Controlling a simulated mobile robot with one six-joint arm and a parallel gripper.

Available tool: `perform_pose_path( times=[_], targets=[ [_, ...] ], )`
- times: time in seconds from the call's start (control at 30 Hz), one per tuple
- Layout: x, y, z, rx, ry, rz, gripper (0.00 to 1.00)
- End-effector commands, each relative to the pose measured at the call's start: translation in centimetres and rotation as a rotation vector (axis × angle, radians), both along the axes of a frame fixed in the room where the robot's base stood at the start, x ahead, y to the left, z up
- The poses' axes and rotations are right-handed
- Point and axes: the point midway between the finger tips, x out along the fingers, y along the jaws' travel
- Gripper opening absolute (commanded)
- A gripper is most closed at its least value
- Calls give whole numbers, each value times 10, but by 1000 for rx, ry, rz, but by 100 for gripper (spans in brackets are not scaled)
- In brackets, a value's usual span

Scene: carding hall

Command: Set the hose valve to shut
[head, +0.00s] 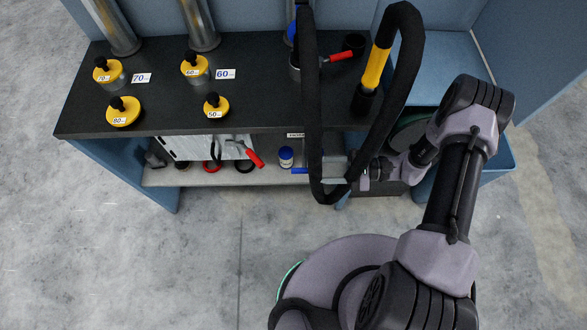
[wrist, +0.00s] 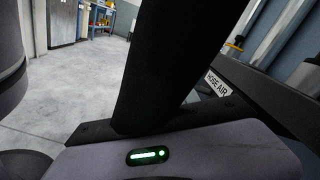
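The label (head: 296,135), readable as HOSE AIR in the wrist view (wrist: 217,84), is on the bench's front edge. A blue lever (head: 300,170) sticks out to the left just below it in the head view; it looks like the hose valve's handle. Its valve body and exact setting are hidden. My gripper (head: 332,168) is close to the right of this lever, behind a hanging black hose loop (head: 311,100). Its fingertips are mostly covered, so I cannot tell whether they touch the lever or are open. In the wrist view a wide black shape blocks the middle.
The dark bench top (head: 160,88) carries several yellow-topped weights and a yellow-and-black hose handle (head: 374,70). Red levers show on the bench (head: 341,56) and below it (head: 254,154). A white-and-blue jar (head: 286,157) stands on the lower shelf. The floor in front is clear.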

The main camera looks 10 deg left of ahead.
Motion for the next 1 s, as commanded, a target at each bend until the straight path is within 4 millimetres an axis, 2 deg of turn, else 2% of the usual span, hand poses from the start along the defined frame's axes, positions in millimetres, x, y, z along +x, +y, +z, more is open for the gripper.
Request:
perform_pose_path(
  times=[0.1,0.3,0.5,0.7,0.73,0.9,1.0],
  targets=[
    [-8,28,-1,0,2,5,37],
    [-15,63,-1,-1,1,2,37],
    [-18,75,0,-1,1,1,37],
    [-18,75,0,-1,1,1,37],
    [-18,75,0,-1,1,1,35],
    [-18,75,0,-1,1,1,2],
    [-18,75,0,-1,1,1,0]
  ],
)
